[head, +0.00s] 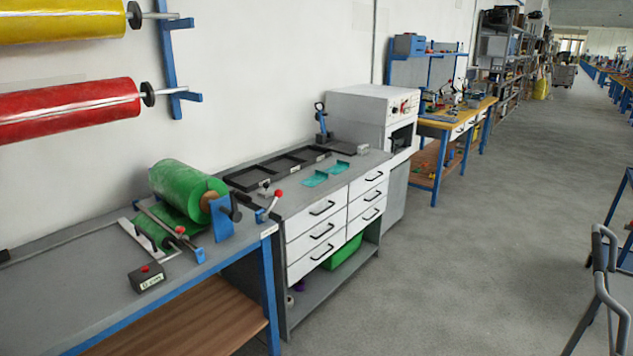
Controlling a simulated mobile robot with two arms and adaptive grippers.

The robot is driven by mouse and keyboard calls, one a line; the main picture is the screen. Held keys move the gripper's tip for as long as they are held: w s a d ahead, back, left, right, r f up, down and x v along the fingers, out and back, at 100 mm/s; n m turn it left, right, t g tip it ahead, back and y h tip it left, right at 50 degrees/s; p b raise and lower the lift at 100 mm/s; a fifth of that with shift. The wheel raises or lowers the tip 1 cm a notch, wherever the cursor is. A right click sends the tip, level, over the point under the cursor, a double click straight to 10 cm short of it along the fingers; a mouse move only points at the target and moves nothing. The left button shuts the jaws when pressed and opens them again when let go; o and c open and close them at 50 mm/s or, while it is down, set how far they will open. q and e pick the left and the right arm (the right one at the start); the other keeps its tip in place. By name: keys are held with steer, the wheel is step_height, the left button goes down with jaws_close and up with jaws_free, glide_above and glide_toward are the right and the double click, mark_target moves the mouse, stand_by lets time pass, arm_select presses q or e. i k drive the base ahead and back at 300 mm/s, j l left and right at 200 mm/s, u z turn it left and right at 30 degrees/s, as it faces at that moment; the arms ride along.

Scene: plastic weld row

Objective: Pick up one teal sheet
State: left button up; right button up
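Two small teal sheets lie apart on the grey top of the drawer cabinet (290,199). The nearer teal sheet (315,179) is close to the front edge above the white drawers. The other teal sheet (339,167) lies a little farther along to the right. Both look flat with slightly raised edges. Neither of my grippers shows in the head view.
A black compartment tray (246,180) lies behind the sheets. A green film roll (178,184) on a blue stand and a red-button box (147,279) are on the nearer bench. A white machine (358,113) stands beyond. The floor (480,250) in front is clear; a chair (606,280) is at right.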

mark_target(319, 177)
steer(key=i+l, duration=0.15)
steer(key=i, duration=0.45)
steer(key=i+l, duration=0.15)
steer(key=i, duration=0.5)
steer(key=i+l, duration=0.2)
steer(key=i, duration=0.4)
